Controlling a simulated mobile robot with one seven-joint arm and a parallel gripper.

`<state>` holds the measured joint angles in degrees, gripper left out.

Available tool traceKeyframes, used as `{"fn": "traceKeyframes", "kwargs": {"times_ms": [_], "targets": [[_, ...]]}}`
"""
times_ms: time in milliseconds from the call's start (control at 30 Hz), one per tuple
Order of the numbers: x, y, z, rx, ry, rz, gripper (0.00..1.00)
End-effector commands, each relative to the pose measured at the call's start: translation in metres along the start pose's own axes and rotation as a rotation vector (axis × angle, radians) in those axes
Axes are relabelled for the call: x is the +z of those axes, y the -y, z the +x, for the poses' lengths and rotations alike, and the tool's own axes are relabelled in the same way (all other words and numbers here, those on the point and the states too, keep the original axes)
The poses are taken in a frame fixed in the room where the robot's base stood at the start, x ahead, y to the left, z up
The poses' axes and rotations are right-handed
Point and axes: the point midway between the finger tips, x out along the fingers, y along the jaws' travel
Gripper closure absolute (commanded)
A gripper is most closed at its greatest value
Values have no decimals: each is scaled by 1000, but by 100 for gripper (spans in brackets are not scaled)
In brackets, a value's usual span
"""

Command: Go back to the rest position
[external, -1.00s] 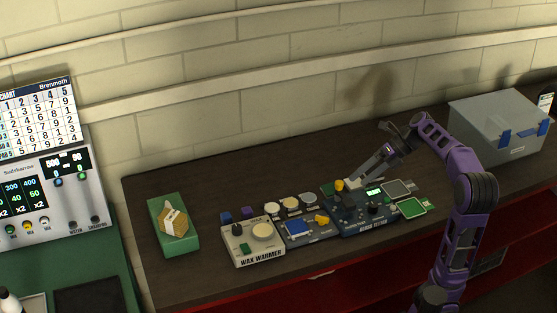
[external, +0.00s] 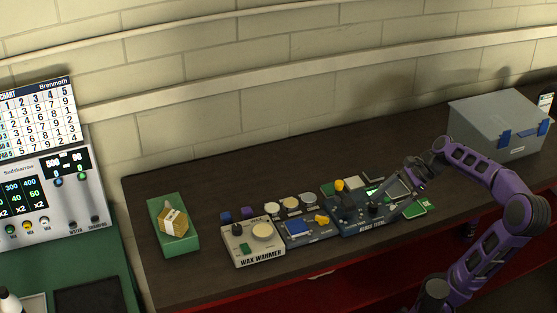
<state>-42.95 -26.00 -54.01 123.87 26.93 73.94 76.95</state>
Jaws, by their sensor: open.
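My gripper (external: 388,211) is at the end of my purple arm, at the right end of the dark blue tester box (external: 350,225) on the bench. Its fingers point down and left, close to the box and the green-edged pads. Nothing shows held in it. The fingers are small in this view, and whether they touch anything cannot be told. My gripper and wrist hide part of the box's right end and the pads behind.
A wax warmer (external: 255,254), a blue device (external: 303,231) and several small pucks stand left on the bench (external: 200,188). A grey case (external: 490,118) with blue latches stands at the back right. The bench's back strip is clear.

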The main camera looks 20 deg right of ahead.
Motion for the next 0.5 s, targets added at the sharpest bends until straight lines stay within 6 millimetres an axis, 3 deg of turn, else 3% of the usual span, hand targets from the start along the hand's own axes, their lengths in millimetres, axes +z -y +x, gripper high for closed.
{"fn": "traceKeyframes", "kwargs": {"times_ms": [233, 400, 500], "targets": [[-7, -31, -3, -49, -340, -783, 2], [-17, -42, -5, 62, -638, -1276, 2], [-22, -45, -8, 165, -781, -1484, 2]]}}
